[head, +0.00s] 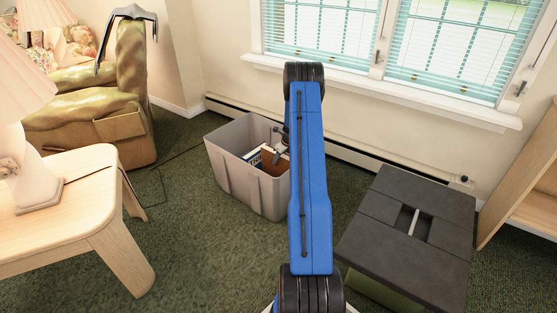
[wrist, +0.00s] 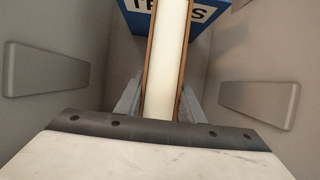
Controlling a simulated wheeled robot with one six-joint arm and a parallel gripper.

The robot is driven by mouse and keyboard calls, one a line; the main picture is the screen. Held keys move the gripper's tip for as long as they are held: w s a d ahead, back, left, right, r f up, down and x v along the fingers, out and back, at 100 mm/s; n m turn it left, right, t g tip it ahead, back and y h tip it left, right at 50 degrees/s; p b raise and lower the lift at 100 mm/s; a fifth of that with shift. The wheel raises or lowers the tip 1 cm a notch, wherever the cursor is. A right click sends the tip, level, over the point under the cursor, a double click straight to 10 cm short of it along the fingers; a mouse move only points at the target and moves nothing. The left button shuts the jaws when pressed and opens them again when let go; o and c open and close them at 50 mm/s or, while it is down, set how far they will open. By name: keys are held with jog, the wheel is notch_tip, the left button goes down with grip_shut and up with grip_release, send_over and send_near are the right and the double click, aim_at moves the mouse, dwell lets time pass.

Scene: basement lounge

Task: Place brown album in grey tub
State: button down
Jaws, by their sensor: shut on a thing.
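The grey tub (head: 235,181) stands on the carpet near the window wall, left of my blue arm. My gripper (head: 282,155) reaches down into the tub's opening and is shut on the brown album (head: 299,154). In the wrist view the album (wrist: 166,65) stands on edge between the fingers, with brown covers and pale pages. The gripper (wrist: 160,108) has one finger on each side of it. The tub's inner walls (wrist: 45,75) surround the album. I cannot tell whether the album touches the bottom.
A wooden table (head: 75,190) with a lamp is at left, and a dark-topped box (head: 400,240) at right. Carpet is open in front of the tub.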

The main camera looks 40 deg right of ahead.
jog(key=shift+f, duration=0.6)
jog(key=c, duration=1.2)
grip_release()
